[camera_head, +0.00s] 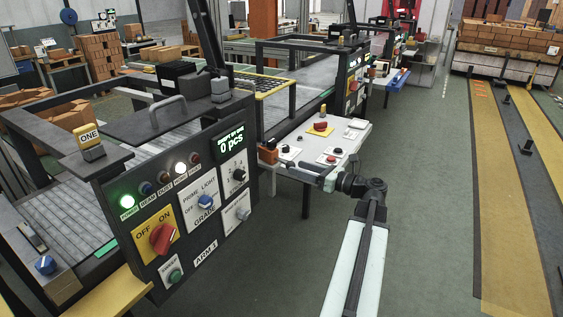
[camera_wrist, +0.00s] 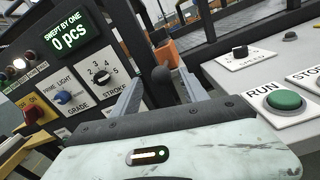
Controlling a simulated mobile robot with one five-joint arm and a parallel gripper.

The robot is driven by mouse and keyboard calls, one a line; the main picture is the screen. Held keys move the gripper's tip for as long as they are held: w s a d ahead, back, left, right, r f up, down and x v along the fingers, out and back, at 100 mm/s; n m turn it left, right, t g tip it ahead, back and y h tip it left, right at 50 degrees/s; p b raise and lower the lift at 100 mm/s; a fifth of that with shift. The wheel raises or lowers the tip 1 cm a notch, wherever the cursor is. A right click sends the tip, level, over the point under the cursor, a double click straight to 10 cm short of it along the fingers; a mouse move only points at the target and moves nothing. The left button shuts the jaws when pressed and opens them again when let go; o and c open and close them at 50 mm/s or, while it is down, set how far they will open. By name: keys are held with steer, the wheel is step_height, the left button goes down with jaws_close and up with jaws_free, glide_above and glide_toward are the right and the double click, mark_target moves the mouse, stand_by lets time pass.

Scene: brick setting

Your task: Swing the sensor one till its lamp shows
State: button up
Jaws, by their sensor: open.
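A yellow tag reading ONE (camera_head: 88,136) sits on a small grey block (camera_head: 93,154) on the dark ledge, left of the control panel. I take it for sensor one. The dark panel (camera_head: 205,205) carries a row of lamps. A green lamp (camera_head: 128,201) and a white lamp (camera_head: 180,167) are lit; the BEAM lamp (camera_head: 147,188) and the others look dark. My gripper (camera_head: 316,172) is open, right of the panel and far from the tag. In the wrist view its fingers (camera_wrist: 160,92) stand apart, with a dark rounded post (camera_wrist: 163,80) showing between them; contact cannot be told.
An orange block with a dark knob (camera_head: 268,152) stands beside the panel's right edge. A pale button table (camera_head: 322,140) lies close behind my gripper; its green RUN button (camera_wrist: 286,99) is at right in the wrist view.

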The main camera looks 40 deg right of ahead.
mark_target(283, 162)
steer(key=x, duration=0.7)
steer(key=shift+w, duration=0.2)
jaws_close()
stand_by(1.1)
